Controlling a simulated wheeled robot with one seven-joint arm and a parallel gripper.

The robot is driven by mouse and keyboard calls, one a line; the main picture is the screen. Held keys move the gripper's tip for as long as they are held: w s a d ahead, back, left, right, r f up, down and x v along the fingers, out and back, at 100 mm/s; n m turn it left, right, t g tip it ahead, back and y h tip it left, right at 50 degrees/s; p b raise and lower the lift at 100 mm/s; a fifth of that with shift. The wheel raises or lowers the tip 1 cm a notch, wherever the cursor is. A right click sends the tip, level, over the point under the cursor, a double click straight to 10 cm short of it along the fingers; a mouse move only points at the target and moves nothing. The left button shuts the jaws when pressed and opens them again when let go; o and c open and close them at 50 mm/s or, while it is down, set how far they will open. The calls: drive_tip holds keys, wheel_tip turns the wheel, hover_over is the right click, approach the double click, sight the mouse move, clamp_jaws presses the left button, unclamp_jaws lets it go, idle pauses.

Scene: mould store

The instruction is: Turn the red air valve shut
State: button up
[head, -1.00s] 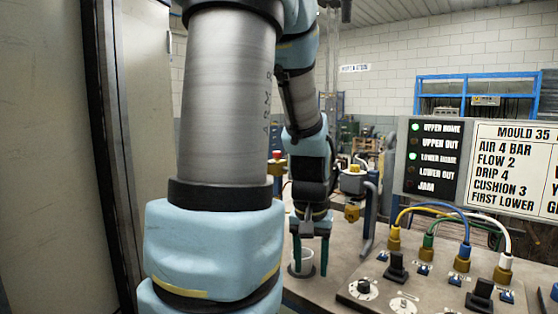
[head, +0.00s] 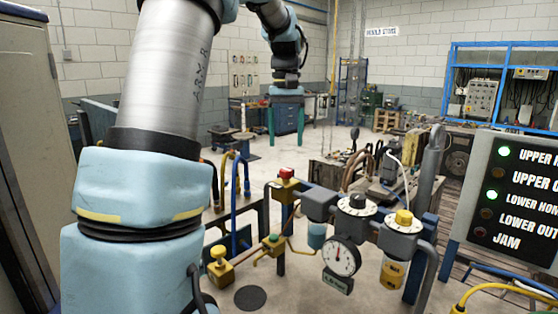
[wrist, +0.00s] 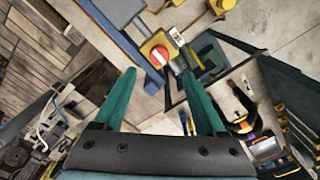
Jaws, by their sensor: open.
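The red air valve (head: 287,173) is a red knob on a yellow block, on the pipework at the middle of the head view. In the wrist view the red knob (wrist: 159,55) has a pale stripe across it and sits on a yellow base, just beyond and between the fingertips. My gripper (head: 286,138) has two green fingers pointing down, and it shows above the valve in the head view. In the wrist view my gripper (wrist: 159,72) is open and empty, with the fingers apart and not touching the knob.
A pressure gauge (head: 342,258), a black dial (head: 357,201) and a yellow-capped unit (head: 403,218) stand right of the valve. A yellow valve (head: 220,265) and blue-grey pipes are at lower left. A status panel (head: 512,195) stands at right. Open floor lies behind.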

sight(286, 169)
wheel_tip(286, 169, down, 8)
drive_tip(key=shift+s+f+p, duration=0.1)
drive_tip(key=shift+f+p, duration=0.05)
drive_tip(key=shift+p, duration=0.8)
clamp_jaws()
